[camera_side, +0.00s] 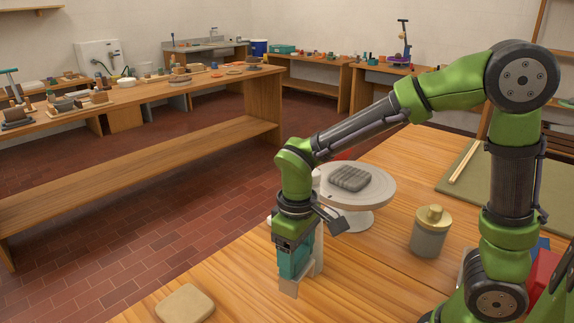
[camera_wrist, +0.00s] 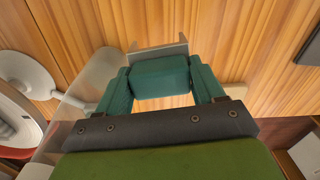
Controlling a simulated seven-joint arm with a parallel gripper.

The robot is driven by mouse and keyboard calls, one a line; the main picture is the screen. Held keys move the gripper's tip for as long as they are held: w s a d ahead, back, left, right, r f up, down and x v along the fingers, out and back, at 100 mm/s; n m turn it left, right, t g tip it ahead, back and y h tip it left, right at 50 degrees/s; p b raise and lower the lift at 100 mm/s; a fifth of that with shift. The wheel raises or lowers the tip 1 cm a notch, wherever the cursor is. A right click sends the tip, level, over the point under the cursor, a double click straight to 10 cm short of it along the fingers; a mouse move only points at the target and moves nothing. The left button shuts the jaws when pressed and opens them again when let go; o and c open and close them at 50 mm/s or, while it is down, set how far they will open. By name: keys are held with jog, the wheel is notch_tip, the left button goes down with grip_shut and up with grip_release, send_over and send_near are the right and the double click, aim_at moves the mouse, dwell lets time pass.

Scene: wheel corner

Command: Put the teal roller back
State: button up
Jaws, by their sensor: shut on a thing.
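The teal roller (camera_wrist: 160,76) lies crosswise between the two teal fingers of my gripper (camera_side: 293,264) in the wrist view. My gripper is shut on it and points down over the wooden table. In the side view the fingers and roller blend together, so the roller's outline is hard to make out. A grey metal bracket (camera_wrist: 158,51) with bent-up ends shows just beyond the roller; its lower part (camera_side: 289,288) shows under the fingers in the side view. I cannot tell whether it is joined to the roller.
A pale upright panel (camera_side: 318,252) stands close beside my gripper. The round pottery wheel (camera_side: 378,196) behind carries a grey ridged slab (camera_side: 349,178). A lidded jar (camera_side: 430,236) stands right, and a beige block (camera_side: 185,304) lies front left. Bare table lies between block and gripper.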

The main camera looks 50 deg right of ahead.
jog(key=shift+s+f, duration=0.8)
jog(key=shift+f, duration=0.25)
jog(key=shift+w+m, duration=0.25)
jog(key=shift+m, duration=0.15)
jog(key=w+a+f, duration=0.1)
jog(key=w, duration=0.4)
jog(key=w+a+f, duration=0.1)
jog(key=w+a, duration=0.1)
jog(key=w, duration=0.3)
jog(key=w+a+f, duration=0.1)
jog(key=w+f, duration=0.1)
jog(key=w, duration=0.3)
jog(key=shift+w+a+f, duration=0.1)
jog(key=shift+w+a, duration=0.05)
jog(key=shift+a, duration=0.2)
jog(key=shift+f, duration=0.25)
jog(key=shift+f, duration=0.1)
